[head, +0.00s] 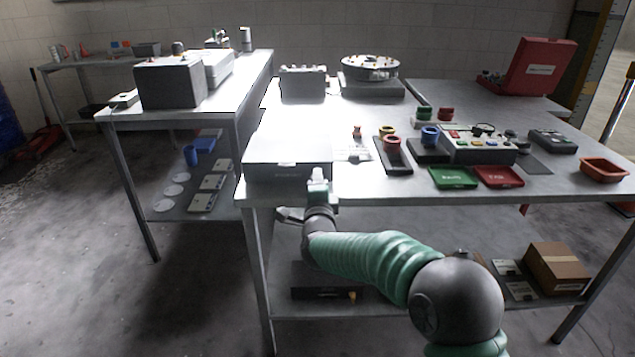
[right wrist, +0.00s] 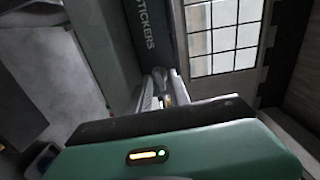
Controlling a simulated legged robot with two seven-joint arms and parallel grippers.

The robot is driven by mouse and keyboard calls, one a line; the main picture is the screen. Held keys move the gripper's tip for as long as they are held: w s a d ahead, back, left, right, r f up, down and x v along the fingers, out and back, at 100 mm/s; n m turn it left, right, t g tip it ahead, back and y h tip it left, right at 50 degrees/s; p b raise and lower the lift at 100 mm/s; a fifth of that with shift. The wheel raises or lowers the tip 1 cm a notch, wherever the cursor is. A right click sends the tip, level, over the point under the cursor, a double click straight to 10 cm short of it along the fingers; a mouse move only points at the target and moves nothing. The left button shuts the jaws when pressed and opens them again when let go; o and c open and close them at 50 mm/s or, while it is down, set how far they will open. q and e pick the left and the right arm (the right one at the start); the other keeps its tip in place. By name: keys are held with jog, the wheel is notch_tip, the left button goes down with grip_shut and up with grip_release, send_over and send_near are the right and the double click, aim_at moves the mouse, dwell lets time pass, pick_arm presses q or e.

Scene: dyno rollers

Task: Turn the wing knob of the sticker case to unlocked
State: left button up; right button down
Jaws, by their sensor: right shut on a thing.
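The sticker case is a pale grey box (head: 285,150) at the front left corner of the middle table in the head view. Its dark front face with the word STICKERS (right wrist: 147,30) fills the upper middle of the right wrist view. My right gripper (head: 318,174) is at the right part of the case's front, by the table edge. In the right wrist view its fingers (right wrist: 160,85) are closed together against the case front. They are shut on the wing knob, which they mostly hide; its turn angle cannot be told. My left gripper is not in view.
Right of the case stand small parts (head: 357,133), a red roller (head: 392,142) on a dark stand, a green tray (head: 453,178) and a red tray (head: 498,177). A lower shelf holds a cardboard box (head: 556,268). Floor left of the table is clear.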

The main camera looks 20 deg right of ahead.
jog(key=shift+a+f, duration=0.1)
jog(key=shift+f, duration=0.35)
jog(key=c, duration=1.5)
grip_release()
jog(key=shift+c, duration=0.2)
jog(key=shift+s, duration=0.1)
jog(key=b+v, duration=0.3)
jog(key=v, duration=1.6)
jog(key=shift+s+r+b, duration=0.15)
jog(key=shift+r+b, duration=0.15)
jog(key=shift+r, duration=0.2)
